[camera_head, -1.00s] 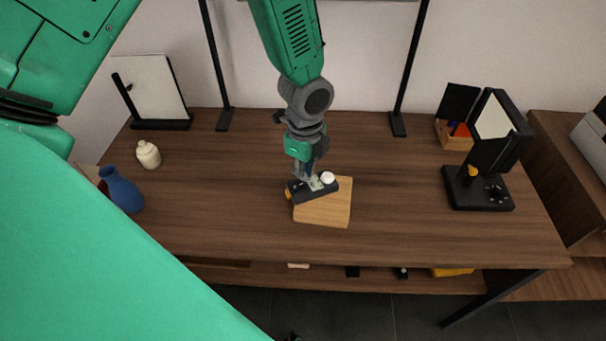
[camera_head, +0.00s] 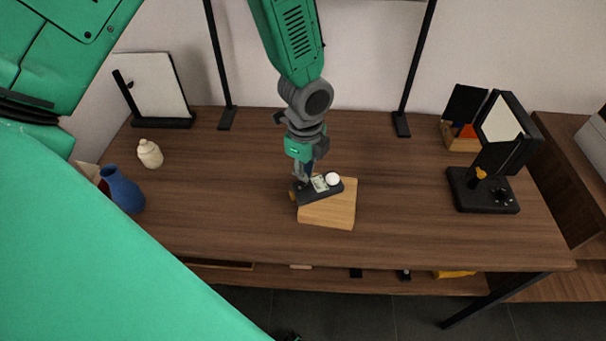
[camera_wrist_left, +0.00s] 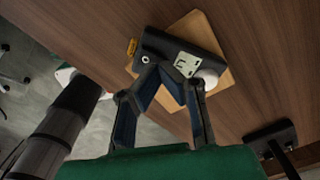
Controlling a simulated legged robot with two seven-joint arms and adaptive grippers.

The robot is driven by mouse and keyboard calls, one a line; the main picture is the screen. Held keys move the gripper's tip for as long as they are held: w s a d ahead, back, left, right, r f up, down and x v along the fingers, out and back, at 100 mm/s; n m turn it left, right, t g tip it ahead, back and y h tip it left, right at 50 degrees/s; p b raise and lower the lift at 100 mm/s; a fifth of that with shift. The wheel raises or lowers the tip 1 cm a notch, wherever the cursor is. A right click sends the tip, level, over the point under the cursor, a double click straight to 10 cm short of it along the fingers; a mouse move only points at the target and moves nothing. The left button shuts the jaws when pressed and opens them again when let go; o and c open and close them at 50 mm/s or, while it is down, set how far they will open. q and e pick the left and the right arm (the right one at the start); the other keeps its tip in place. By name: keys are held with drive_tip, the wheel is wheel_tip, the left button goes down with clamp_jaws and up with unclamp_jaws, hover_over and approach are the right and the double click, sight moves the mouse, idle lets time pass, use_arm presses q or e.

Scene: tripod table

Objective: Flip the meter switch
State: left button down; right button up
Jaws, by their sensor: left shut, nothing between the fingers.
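The meter (camera_head: 326,191) is a small dark box with a pale face, a white round knob (camera_head: 333,179) at its right end and an orange part at its left end. It lies on a light wooden block (camera_head: 330,212) on the table. My left gripper (camera_head: 303,181) points down at the meter's left part and partly hides it. In the wrist view the meter (camera_wrist_left: 208,42) shows a pale panel, a silver round part (camera_wrist_left: 145,59) and the orange part (camera_wrist_left: 132,46). The left gripper's fingertips (camera_wrist_left: 165,70) are together, empty, at its near edge; contact is unclear. My right gripper is out of view.
On the brown table (camera_head: 400,220), a blue vase (camera_head: 122,190) and cream jar (camera_head: 149,154) stand left. A black stand with a screen (camera_head: 485,192) and a wooden box (camera_head: 460,137) stand right. Black posts rise at the back. The table is clear around the block.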

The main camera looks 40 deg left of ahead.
sight(307, 184)
use_arm(q)
drive_tip(key=shift+a+f, duration=0.2)
drive_tip(key=shift+a, duration=0.05)
drive_tip(key=shift+d, duration=0.7)
drive_tip(key=shift+d+f, duration=0.1)
drive_tip(key=shift+d, duration=0.2)
drive_tip(key=shift+a+f, duration=0.2)
drive_tip(key=shift+a, duration=0.1)
drive_tip(key=shift+a+f+b, duration=0.3)
drive_tip(key=shift+a+b, duration=0.05)
drive_tip(key=shift+a, duration=0.2)
drive_tip(key=shift+d+f, duration=0.15)
drive_tip(key=shift+d, duration=0.55)
drive_tip(key=shift+a+f, duration=0.25)
drive_tip(key=shift+a, duration=0.05)
drive_tip(key=shift+a+r, duration=0.15)
drive_tip(key=shift+a, duration=0.1)
drive_tip(key=shift+r, duration=0.25)
drive_tip(key=r+p, duration=0.3)
drive_tip(key=p, duration=0.1)
drive_tip(key=shift+d+r, duration=0.35)
drive_tip(key=shift+d, duration=0.05)
drive_tip(key=shift+r+p, duration=0.65)
drive_tip(key=shift+a+r+p, duration=0.3)
drive_tip(key=shift+r+p, duration=0.4)
drive_tip(key=shift+f, duration=0.1)
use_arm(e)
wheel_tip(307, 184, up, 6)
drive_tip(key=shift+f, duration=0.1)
